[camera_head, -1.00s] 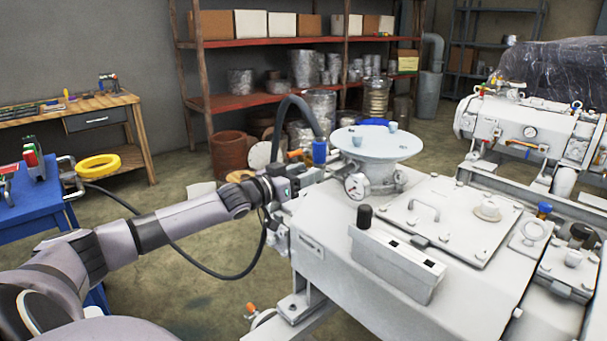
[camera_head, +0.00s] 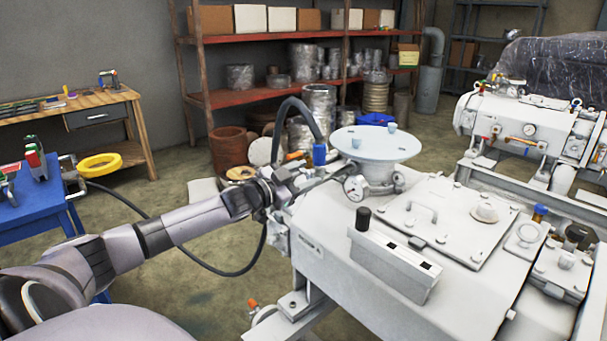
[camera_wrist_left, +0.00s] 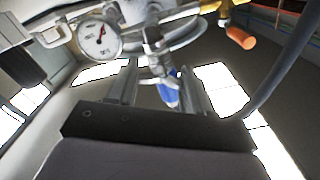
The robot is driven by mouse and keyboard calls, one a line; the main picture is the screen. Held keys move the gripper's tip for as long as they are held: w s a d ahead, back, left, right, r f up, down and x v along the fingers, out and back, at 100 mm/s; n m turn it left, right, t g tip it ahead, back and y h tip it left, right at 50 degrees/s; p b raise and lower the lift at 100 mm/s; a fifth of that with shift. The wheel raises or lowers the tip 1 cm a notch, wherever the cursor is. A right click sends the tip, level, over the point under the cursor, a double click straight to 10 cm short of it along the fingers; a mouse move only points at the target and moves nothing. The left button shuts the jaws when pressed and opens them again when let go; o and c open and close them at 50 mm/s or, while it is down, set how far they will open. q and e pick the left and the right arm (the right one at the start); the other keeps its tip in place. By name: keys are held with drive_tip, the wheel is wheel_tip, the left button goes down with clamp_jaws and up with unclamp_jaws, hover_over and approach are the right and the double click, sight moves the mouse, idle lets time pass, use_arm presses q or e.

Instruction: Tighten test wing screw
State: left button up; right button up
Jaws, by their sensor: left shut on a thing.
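My left gripper (camera_head: 318,182) reaches in from the left to the fittings at the near left side of the white disc-topped flange (camera_head: 375,143). In the left wrist view its two fingers (camera_wrist_left: 158,90) stand either side of a small part. A metal fitting (camera_wrist_left: 155,45) and a blue piece (camera_wrist_left: 168,92) show between and beyond them. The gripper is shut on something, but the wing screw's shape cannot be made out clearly. A round pressure gauge (camera_head: 355,187) sits just right of the gripper; it also shows in the wrist view (camera_wrist_left: 99,38). My right gripper is out of view.
A blue hose connector (camera_head: 319,154) and dark hose (camera_head: 297,103) stand just behind the gripper. An orange handle (camera_wrist_left: 240,38) is close by. The white machine (camera_head: 330,235) fills the right. A blue cart (camera_head: 35,205) and a wooden bench (camera_head: 90,115) stand left.

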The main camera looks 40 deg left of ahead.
use_arm(q)
drive_tip(key=shift+m, duration=0.3)
drive_tip(key=o, duration=1.1)
drive_tip(key=shift+c, duration=0.2)
drive_tip(key=shift+s, duration=0.15)
drive_tip(key=s, duration=0.7)
drive_tip(key=shift+a, duration=0.3)
